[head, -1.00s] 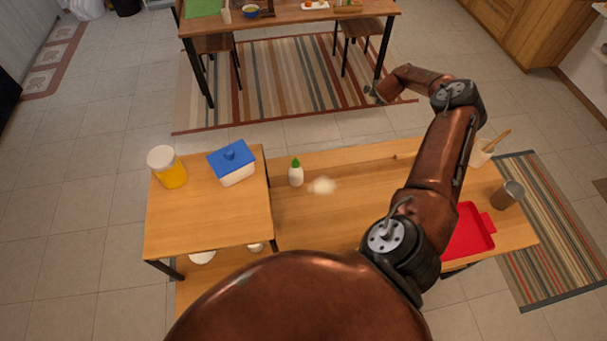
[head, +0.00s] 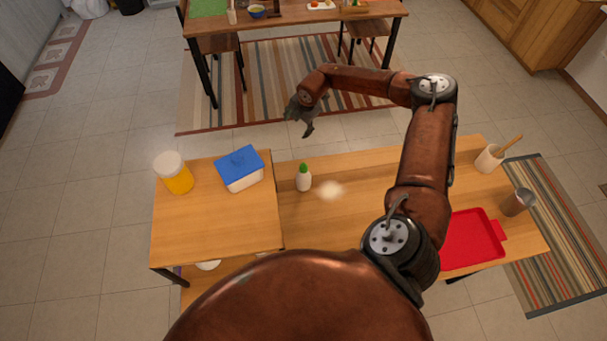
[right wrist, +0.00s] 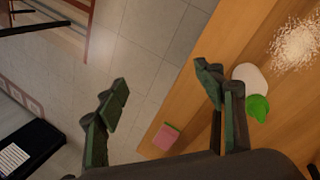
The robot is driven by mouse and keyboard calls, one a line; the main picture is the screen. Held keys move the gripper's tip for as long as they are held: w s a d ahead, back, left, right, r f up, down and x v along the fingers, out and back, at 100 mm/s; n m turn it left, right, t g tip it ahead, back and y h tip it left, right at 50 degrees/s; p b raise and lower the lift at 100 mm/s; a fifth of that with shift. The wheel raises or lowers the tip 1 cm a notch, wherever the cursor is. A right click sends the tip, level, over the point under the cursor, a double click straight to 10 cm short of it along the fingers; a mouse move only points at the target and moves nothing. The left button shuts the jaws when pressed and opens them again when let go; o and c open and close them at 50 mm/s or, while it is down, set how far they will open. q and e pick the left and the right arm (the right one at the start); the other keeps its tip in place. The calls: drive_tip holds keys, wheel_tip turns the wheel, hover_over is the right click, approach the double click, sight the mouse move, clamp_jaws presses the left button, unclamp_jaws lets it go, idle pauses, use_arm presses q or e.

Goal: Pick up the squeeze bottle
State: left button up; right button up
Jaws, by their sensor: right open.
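The squeeze bottle (head: 304,180) is white with a green cap and stands upright on the wooden table near its back edge, beside a pile of white grains. My right gripper (head: 300,122) is open and empty, up behind the bottle and apart from it in the head view. In the right wrist view the squeeze bottle (right wrist: 250,80) shows just to the right of the right fingertip of my right gripper (right wrist: 160,80), outside the jaws. My left gripper is not in view.
A raised table section at left (head: 215,225) bears a yellow jar with a white lid (head: 175,175) and a blue-lidded container (head: 239,170). A red tray (head: 472,240), a metal cup (head: 517,202) and a white mortar (head: 489,158) stand at right. A pink-and-green sponge (right wrist: 167,137) lies near the table edge.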

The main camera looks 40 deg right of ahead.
sight(305, 164)
drive_tip(key=s+a+f+g, duration=0.1)
drive_tip(key=s+a+f, duration=0.1)
drive_tip(key=s, duration=0.2)
drive_tip(key=s+a+f+g+p, duration=0.1)
drive_tip(key=s+a, duration=0.1)
drive_tip(key=s, duration=0.2)
drive_tip(key=s+a+f+m+g, duration=0.1)
drive_tip(key=s+a+f+g, duration=0.1)
drive_tip(key=s, duration=0.2)
drive_tip(key=shift+s+a+f, duration=0.2)
drive_tip(key=shift+s+f, duration=0.1)
drive_tip(key=shift+f, duration=0.05)
drive_tip(key=shift+w+a+f, duration=0.1)
drive_tip(key=shift+a+f, duration=0.05)
drive_tip(key=shift+f, duration=0.45)
drive_tip(key=f, duration=0.2)
drive_tip(key=f+p, duration=0.1)
drive_tip(key=f, duration=0.3)
drive_tip(key=shift+a+f, duration=0.25)
drive_tip(key=shift+f, duration=0.05)
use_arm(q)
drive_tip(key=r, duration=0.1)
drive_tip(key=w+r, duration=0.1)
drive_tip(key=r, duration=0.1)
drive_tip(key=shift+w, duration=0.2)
use_arm(e)
drive_tip(key=shift+c, duration=0.3)
drive_tip(key=c, duration=1.4)
